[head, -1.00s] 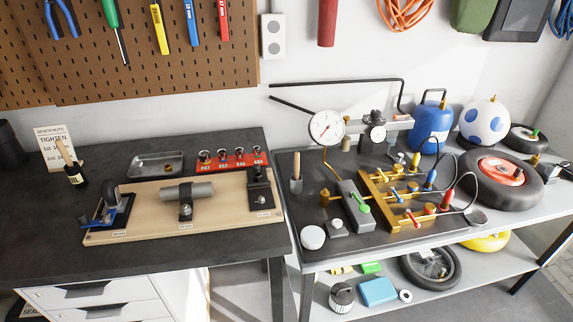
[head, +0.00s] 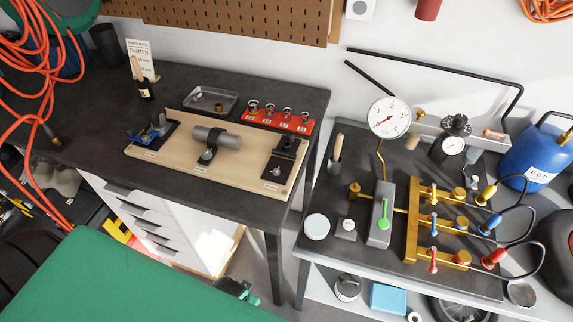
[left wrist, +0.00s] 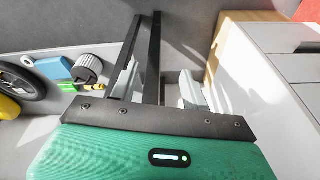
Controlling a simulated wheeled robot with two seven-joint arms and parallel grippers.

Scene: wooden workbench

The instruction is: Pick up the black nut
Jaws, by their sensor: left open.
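I cannot single out a black nut for sure. A small dark piece (head: 219,107) lies in the shallow metal tray (head: 198,92) at the back of the dark left bench, too small to identify. The wooden board (head: 225,172) in front of the tray carries clamps and fittings with small bolts. My left gripper (left wrist: 160,88) is open and empty in the left wrist view, low down by the bench legs and the white drawers. In the head view, part of it (head: 237,291) shows below the bench, far from the tray. My right gripper is not in view.
A red rack (head: 278,121) of small fittings stands right of the tray. A brush bottle (head: 144,88) and a sign card (head: 146,62) stand to its left. Orange cables (head: 35,110) hang at the left. A gauge and brass manifold (head: 412,222) fill the right bench.

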